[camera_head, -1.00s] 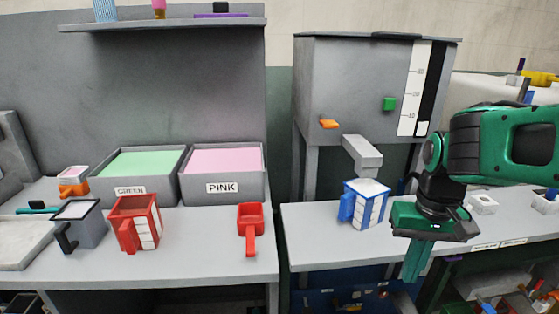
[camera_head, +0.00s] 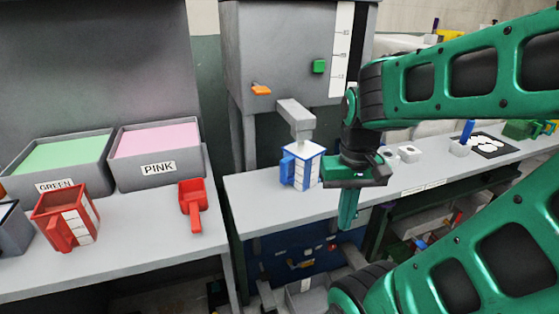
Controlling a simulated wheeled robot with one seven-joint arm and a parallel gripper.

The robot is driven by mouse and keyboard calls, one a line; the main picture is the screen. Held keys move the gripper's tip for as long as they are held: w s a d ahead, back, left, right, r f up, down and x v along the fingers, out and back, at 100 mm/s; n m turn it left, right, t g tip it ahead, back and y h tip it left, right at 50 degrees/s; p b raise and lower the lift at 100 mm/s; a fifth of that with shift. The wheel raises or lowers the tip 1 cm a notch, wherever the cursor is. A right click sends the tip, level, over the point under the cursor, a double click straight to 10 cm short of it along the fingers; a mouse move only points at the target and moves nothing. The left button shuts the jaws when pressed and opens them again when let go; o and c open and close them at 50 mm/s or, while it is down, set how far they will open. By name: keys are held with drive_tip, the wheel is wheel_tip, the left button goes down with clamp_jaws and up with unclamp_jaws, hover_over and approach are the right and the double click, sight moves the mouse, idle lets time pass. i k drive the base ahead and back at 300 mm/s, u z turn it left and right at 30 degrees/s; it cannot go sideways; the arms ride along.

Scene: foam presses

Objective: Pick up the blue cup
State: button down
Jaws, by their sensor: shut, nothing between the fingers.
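The blue cup (camera_head: 302,166) stands upright on the right-hand grey bench, below the spout of the grey dispenser. It has white marked panels and a blue handle on its left side. My gripper (camera_head: 348,222) is just right of the cup in the picture, with green fingers pointing down, shut and empty. The fingers hang in front of the bench's front edge, apart from the cup. The cup's right edge lies close to my gripper's body in the picture.
The grey dispenser (camera_head: 285,60) with its spout (camera_head: 296,115) stands over the cup. A red cup (camera_head: 65,218) and a red scoop (camera_head: 193,203) are on the left bench, near the green bin (camera_head: 62,160) and pink bin (camera_head: 157,148). A gap separates the benches.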

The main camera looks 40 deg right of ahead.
sight(299, 164)
drive_tip(key=k, duration=1.3)
drive_tip(key=z, duration=0.15)
drive_tip(key=i, duration=0.7)
drive_tip(key=z, duration=0.4)
